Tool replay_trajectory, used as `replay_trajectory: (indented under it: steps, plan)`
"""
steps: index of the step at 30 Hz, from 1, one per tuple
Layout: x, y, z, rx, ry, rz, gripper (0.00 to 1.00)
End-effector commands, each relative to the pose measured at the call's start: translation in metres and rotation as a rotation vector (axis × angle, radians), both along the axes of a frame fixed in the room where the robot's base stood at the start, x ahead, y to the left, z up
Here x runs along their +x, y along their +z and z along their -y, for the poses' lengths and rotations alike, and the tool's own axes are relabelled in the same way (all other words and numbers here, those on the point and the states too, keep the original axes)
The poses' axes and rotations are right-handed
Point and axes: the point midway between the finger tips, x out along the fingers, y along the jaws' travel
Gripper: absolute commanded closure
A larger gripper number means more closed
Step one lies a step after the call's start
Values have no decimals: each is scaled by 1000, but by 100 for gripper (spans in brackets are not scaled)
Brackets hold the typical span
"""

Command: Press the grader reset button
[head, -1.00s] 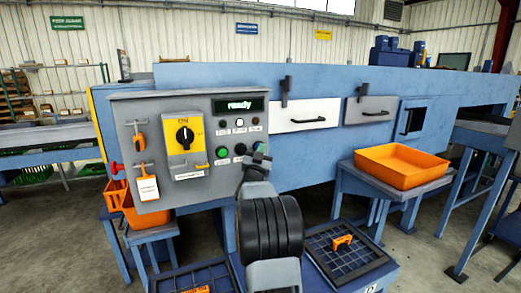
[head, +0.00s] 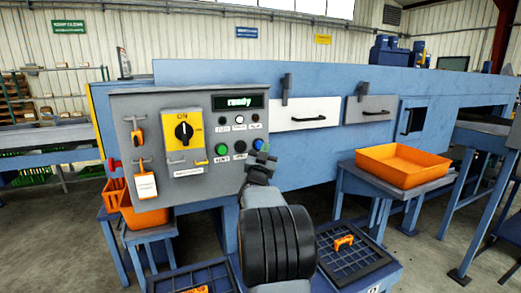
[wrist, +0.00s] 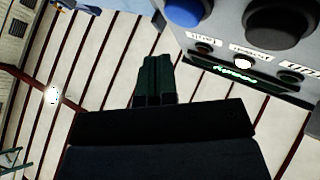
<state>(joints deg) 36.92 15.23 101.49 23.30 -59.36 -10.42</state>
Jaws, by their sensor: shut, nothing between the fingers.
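A grey control panel (head: 150,104) carries a row of three push buttons: green (head: 222,150), black (head: 240,146) and blue (head: 258,144). The labels under them are too small to read, so I cannot tell which is marked reset. My gripper (head: 263,160) is shut and empty, just below and in front of the blue button, partly covering the panel's lower right corner. In the wrist view the shut fingers (wrist: 155,75) are apart from the blue button (wrist: 185,10) and the black button (wrist: 276,20), which show at the upper right.
A display (head: 239,102) reads "ready" above small indicators. A yellow rotary switch (head: 183,132) stands at ON, and a tag (head: 146,186) hangs left of it. An orange tray (head: 402,165) stands right. A grid-topped blue stand (head: 350,262) is beside my arm.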

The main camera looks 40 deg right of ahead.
Motion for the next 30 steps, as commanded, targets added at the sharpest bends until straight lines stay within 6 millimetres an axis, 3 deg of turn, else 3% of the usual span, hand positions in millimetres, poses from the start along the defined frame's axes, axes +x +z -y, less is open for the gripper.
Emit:
replay_trajectory:
  steps: [12, 30]
  plan:
    - [-31, -2, -12, 0, -1, 0, 100]
    - [-33, -1, -13, 1, 0, -1, 100]
